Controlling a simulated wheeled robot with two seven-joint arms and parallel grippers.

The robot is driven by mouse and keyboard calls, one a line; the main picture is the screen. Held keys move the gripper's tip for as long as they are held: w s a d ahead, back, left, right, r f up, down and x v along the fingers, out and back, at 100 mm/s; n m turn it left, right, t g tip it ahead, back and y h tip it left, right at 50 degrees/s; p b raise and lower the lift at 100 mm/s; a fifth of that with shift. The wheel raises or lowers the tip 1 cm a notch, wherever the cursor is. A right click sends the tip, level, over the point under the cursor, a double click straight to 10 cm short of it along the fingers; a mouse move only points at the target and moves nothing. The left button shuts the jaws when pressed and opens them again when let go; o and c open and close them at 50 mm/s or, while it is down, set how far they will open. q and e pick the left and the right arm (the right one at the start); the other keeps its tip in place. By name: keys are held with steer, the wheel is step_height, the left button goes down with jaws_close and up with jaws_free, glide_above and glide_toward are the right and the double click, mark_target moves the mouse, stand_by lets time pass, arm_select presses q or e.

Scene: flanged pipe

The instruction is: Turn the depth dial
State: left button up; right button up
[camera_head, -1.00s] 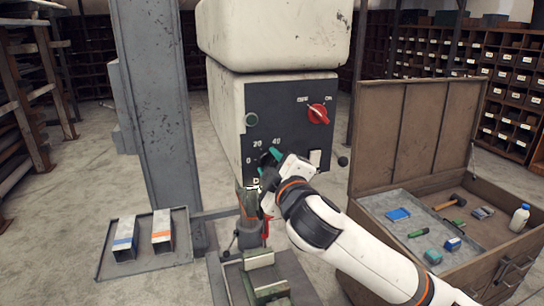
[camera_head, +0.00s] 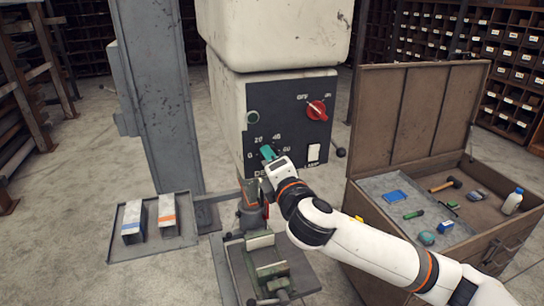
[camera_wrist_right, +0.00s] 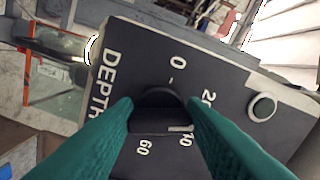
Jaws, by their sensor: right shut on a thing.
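The depth dial is a dark round knob on the dark control panel (camera_head: 285,110) of the cream machine. In the right wrist view the dial (camera_wrist_right: 158,100) sits between two green fingertips, with 0, 20, 40 and 60 printed around it. A short white mark shows on it near the 40. My right gripper (camera_head: 268,153) is shut on the dial; its fingers and wrist hide most of the knob in the head view. Part of the DEPTH lettering is covered there. My left gripper is not in view.
A vise (camera_head: 252,215) stands below. An open wooden chest (camera_head: 405,135) stands at right, a tray (camera_head: 180,240) with two blocks at left.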

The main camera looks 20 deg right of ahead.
steer(key=shift+f+n, duration=0.1)
steer(key=shift+n, duration=0.8)
steer(key=o, duration=1)
steer(key=s, duration=1.2)
steer(key=shift+d, duration=0.25)
